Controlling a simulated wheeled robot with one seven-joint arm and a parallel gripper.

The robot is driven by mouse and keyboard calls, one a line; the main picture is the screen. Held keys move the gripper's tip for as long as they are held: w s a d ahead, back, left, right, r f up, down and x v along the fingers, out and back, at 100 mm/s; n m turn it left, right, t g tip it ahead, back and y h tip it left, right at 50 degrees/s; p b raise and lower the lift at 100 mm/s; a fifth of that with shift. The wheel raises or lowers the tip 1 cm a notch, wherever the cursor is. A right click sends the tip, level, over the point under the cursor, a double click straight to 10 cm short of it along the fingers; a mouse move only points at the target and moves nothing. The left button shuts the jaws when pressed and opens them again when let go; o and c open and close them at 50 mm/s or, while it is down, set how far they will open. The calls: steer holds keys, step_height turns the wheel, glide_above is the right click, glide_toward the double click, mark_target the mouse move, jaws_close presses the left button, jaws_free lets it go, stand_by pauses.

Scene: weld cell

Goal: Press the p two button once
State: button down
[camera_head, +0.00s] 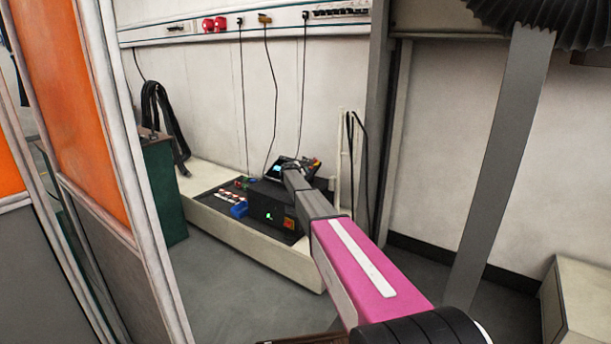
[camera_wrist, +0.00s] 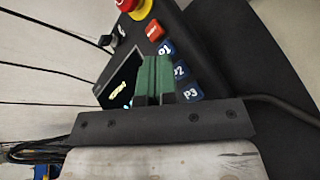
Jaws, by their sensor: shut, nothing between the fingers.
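The blue P2 button (camera_wrist: 180,72) sits between the P1 button (camera_wrist: 166,48) and the P3 button (camera_wrist: 191,93) on a dark control panel (camera_wrist: 205,45). My gripper (camera_wrist: 160,60) is shut and empty, its green fingers just left of the P2 button in the wrist view. The fingers overlap part of the panel and the screen; I cannot tell whether they touch the panel. In the head view my gripper (camera_head: 289,167) is at the panel (camera_head: 276,174), whose buttons are too small to read.
A red emergency stop (camera_wrist: 126,5) with a yellow ring and an orange-red button (camera_wrist: 154,30) lie beyond P1. A screen (camera_wrist: 118,90) is left of the fingers. A black box (camera_head: 268,205) stands below the panel on a pale bench (camera_head: 245,242). Cables hang behind.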

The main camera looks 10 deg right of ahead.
steer(key=shift+r, duration=0.15)
steer(key=r, duration=0.1)
steer(key=s+a+r, duration=0.1)
steer(key=r, duration=0.2)
steer(key=shift+s+a+r, duration=0.1)
steer(key=shift+s+a, duration=0.2)
stand_by(0.3)
stand_by(0.4)
steer(key=s+d+f+m+g+y, duration=0.15)
steer(key=s+f+m, duration=0.25)
steer(key=s, duration=0.8)
steer(key=s+f+m+g+y, duration=0.1)
steer(key=s+f+m+g, duration=0.2)
steer(key=s, duration=1)
steer(key=s+d+f+m+g+y, duration=0.15)
steer(key=s+f+m, duration=0.25)
steer(key=s, duration=0.8)
steer(key=s+a+f+m+g+y, duration=0.1)
steer(key=s+a+m+g+y, duration=0.1)
steer(key=s, duration=1.3)
steer(key=s+a+f+m+g+y, duration=0.1)
steer(key=s+a+m+g+y, duration=0.2)
steer(key=s, duration=1.3)
steer(key=a+m, duration=0.2)
steer(key=m, duration=0.1)
steer(key=shift+s+y, duration=0.3)
